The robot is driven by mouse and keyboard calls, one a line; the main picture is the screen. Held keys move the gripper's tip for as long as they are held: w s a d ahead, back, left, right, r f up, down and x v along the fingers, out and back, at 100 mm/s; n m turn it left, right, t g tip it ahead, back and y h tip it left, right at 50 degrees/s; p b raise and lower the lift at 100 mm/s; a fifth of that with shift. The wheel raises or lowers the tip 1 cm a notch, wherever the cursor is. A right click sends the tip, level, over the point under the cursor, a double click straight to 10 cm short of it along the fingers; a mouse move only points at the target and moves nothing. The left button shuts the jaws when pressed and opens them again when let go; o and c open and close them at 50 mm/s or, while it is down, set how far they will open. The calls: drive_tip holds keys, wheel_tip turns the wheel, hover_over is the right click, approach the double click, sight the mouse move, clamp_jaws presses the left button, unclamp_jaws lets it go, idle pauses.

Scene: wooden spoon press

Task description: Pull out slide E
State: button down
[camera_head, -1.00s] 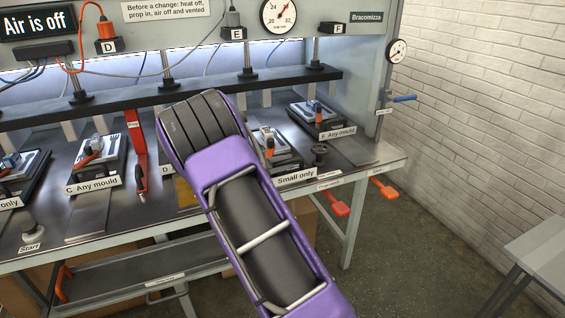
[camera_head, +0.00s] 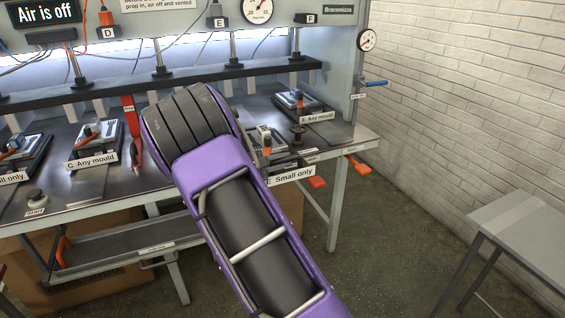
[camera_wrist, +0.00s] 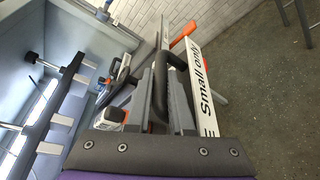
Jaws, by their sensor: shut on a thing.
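Slide E, with its white "E Small only" label (camera_head: 290,175), sticks out past the front edge of the press bench. A small white and orange part (camera_head: 265,140) sits on it, mostly behind my arm. In the wrist view the "Small only" label (camera_wrist: 203,88) runs along the right side, with the slide's black loop handle (camera_wrist: 160,58) beside it. My gripper (camera_wrist: 169,92) is shut on this handle, just in front of the slide.
Slide F (camera_head: 300,102) sits back on the bench to the right; slide C (camera_head: 95,145) is to the left. Red and orange levers (camera_head: 357,165) project at the bench's right front. A grey table (camera_head: 515,235) stands at far right. Open floor lies between.

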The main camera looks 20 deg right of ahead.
drive_tip(key=shift+s+f, duration=0.15)
drive_tip(key=shift+s, duration=0.2)
drive_tip(key=shift+d, duration=0.1)
drive_tip(key=c, duration=1.1)
unclamp_jaws()
drive_tip(key=shift+s, duration=0.15)
drive_tip(key=shift+a, duration=0.2)
drive_tip(key=p+v, duration=0.1)
drive_tip(key=v, duration=1.6)
drive_tip(key=shift+a+r, duration=0.1)
drive_tip(key=shift+r, duration=0.1)
